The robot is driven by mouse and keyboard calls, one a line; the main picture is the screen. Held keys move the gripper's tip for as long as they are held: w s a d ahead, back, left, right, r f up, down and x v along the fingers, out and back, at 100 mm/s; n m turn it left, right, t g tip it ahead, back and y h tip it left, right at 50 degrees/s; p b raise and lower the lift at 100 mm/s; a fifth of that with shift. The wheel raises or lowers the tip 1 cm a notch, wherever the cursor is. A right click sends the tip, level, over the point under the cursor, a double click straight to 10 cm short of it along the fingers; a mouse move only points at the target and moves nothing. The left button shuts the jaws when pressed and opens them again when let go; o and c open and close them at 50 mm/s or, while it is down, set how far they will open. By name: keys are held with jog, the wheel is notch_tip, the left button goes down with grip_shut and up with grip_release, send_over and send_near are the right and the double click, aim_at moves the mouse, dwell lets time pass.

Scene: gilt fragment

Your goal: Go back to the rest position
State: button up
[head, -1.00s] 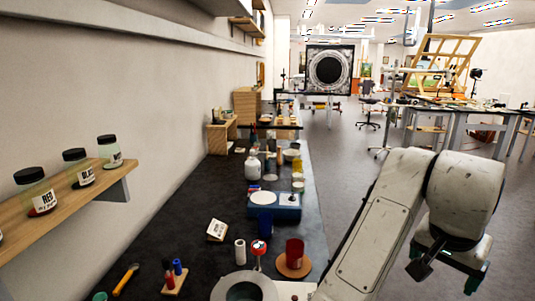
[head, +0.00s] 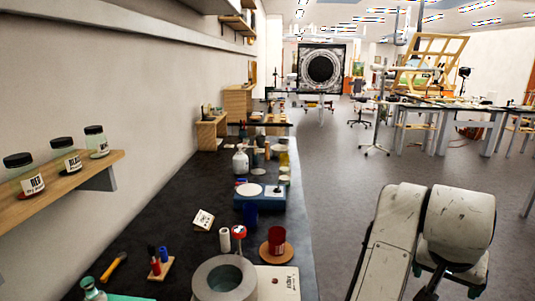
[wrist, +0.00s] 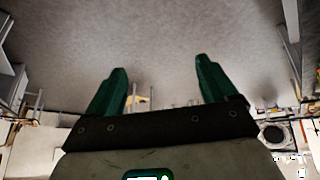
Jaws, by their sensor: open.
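My gripper (wrist: 162,85) shows in the wrist view as two green fingers spread wide apart, with nothing between them. It is open and empty. The wrist view looks across grey floor, with the room's furniture along its lower edge. In the head view my white arm is folded at the lower right, over the floor to the right of the dark bench (head: 180,200).
The bench holds a grey round bowl (head: 201,281), a red cup (head: 276,240), a blue device (head: 262,202) and small bottles. Labelled jars (head: 67,155) stand on the left wall shelf. Worktables (head: 440,113) stand at the back right. The floor (head: 340,165) between is clear.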

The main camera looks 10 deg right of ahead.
jog(key=s+f+n+b, duration=0.2)
jog(key=s+f+n, duration=0.1)
jog(key=f, duration=0.7)
jog(key=s+f+n+b, duration=0.3)
jog(key=s+f, duration=0.1)
jog(key=f, duration=0.6)
jog(key=s+a+f+n+y+b, duration=0.1)
jog(key=s+a+f+n+y, duration=0.1)
jog(key=s+a+f, duration=0.4)
jog(key=s+a+f+n+g+y+b, duration=0.1)
jog(key=s+a+f+n+y+b, duration=0.1)
jog(key=s+a+f, duration=0.4)
jog(key=s+f+y, duration=0.1)
jog(key=s+f, duration=0.2)
jog(key=f, duration=0.2)
jog(key=shift+s+a+f, duration=0.15)
jog(key=shift+s+a, duration=0.05)
jog(key=shift+a, duration=0.05)
